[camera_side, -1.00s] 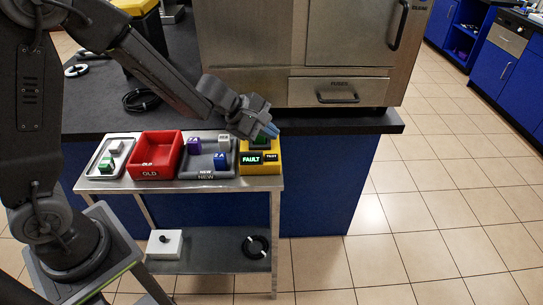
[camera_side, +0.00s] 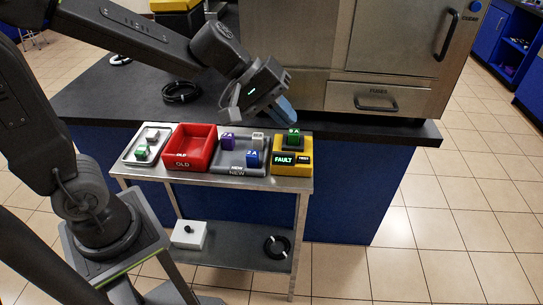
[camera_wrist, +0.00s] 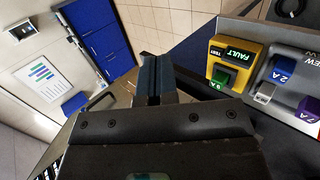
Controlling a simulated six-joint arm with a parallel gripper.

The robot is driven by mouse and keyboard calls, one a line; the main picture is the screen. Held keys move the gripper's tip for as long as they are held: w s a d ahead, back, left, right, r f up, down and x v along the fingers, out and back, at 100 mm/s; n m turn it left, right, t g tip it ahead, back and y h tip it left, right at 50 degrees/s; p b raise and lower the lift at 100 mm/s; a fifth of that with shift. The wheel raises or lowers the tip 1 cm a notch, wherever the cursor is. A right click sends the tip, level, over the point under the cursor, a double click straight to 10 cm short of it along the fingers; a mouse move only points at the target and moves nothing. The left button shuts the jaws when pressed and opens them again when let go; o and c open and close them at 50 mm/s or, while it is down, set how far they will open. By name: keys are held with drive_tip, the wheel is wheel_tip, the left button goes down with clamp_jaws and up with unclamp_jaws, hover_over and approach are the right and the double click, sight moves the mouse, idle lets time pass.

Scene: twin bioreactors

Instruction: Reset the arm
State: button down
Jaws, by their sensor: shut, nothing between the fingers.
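My gripper (camera_side: 279,112) is raised above and behind the cart in the side view, apart from everything on it. Its blue-tipped fingers are shut with nothing between them; they also show in the wrist view (camera_wrist: 155,80). A green block (camera_side: 293,138) sits on top of the tester. In the wrist view the tester (camera_wrist: 237,49) and the green block (camera_wrist: 222,79) lie to the right of the fingers.
A red OLD bin (camera_side: 183,163), a grey NEW tray (camera_side: 228,164) with purple, grey and blue blocks, and a metal tray (camera_side: 136,158) with green and light blocks line the cart. Behind are a dark counter (camera_side: 340,126) and a steel cabinet with a FUSES drawer (camera_side: 375,101).

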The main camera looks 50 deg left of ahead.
drive_tip(key=s+a+m+y, duration=0.3)
drive_tip(key=s+a+m, duration=0.1)
drive_tip(key=s, duration=0.3)
drive_tip(key=s+a+r+m+y, duration=0.1)
drive_tip(key=s+a+m+y, duration=0.3)
drive_tip(key=s, duration=0.4)
drive_tip(key=shift+s+r+m, duration=0.15)
drive_tip(key=shift+r+m, duration=0.05)
drive_tip(key=shift+m, duration=0.1)
